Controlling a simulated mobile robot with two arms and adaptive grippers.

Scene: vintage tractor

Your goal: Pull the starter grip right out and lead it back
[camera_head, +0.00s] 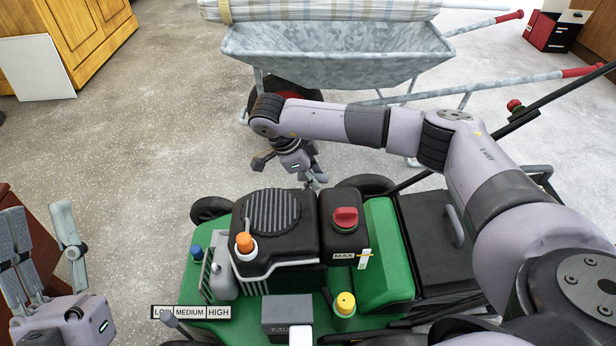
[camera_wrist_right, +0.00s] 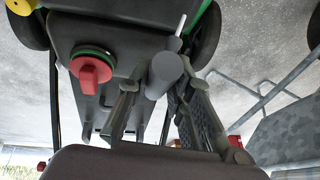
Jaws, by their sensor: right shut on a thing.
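The starter grip (camera_wrist_right: 165,70) is a grey cylinder with a short pale cord or stem at its upper end in the right wrist view. My right gripper (camera_wrist_right: 163,88) is shut on it, one finger on each side. In the head view my right gripper (camera_head: 314,181) is at the far side of the black engine (camera_head: 274,222), and the grip cannot be made out there. How far the cord is out is unclear. My left gripper (camera_head: 38,210) is open and empty at the left edge, away from the mower (camera_head: 385,250).
The engine top carries an orange cap (camera_head: 244,242) and a red cap (camera_head: 345,218); the red cap also shows in the right wrist view (camera_wrist_right: 90,72). A yellow cap (camera_head: 345,302) is nearer. A wheelbarrow (camera_head: 330,55) stands behind. Clear floor (camera_head: 150,130) lies left.

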